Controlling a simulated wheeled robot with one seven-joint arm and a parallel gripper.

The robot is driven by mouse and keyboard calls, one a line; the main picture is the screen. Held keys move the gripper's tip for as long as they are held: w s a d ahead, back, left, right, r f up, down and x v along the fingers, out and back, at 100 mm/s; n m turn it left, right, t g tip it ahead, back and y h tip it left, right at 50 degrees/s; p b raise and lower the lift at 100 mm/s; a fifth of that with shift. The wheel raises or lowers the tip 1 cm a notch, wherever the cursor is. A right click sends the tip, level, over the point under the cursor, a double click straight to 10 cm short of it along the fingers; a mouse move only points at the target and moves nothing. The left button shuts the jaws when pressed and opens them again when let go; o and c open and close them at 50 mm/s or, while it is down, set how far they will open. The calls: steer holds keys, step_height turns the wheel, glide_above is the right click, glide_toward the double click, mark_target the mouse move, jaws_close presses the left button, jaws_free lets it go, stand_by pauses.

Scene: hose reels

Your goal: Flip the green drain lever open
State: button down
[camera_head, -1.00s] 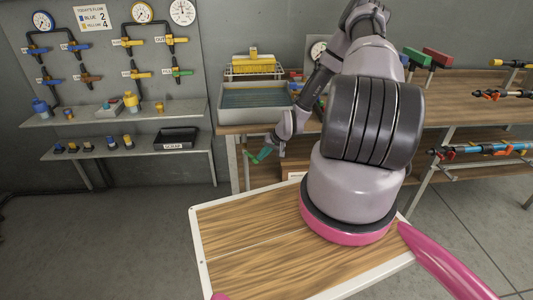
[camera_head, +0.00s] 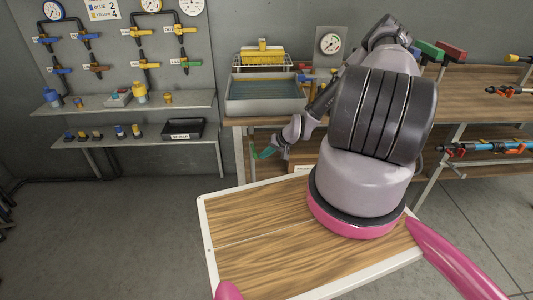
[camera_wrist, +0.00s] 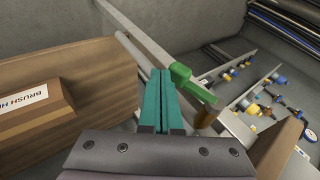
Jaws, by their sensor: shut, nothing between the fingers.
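The green drain lever (camera_wrist: 190,82) shows in the wrist view just right of my fingertips, with a blocky hub and an arm slanting down to the right. My gripper (camera_wrist: 161,75) has teal fingers pressed together, with nothing between them. The fingertips look very close to the lever's hub; I cannot tell whether they touch. In the head view, my gripper (camera_head: 267,153) is low at the front left of the bench, below the grey basin (camera_head: 265,107). The lever (camera_head: 253,150) is a small green shape beside the fingertips there, hard to separate from them.
A wooden block with a "BRUSH" label (camera_wrist: 22,105) stands left of my gripper in the wrist view. A bench leg (camera_head: 240,155) is close by. A pipe board with shelves (camera_head: 130,100) stands at left. Open floor (camera_head: 110,230) lies before the shelves.

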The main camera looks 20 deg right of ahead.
stand_by(0.3)
steer(key=shift+r, duration=0.75)
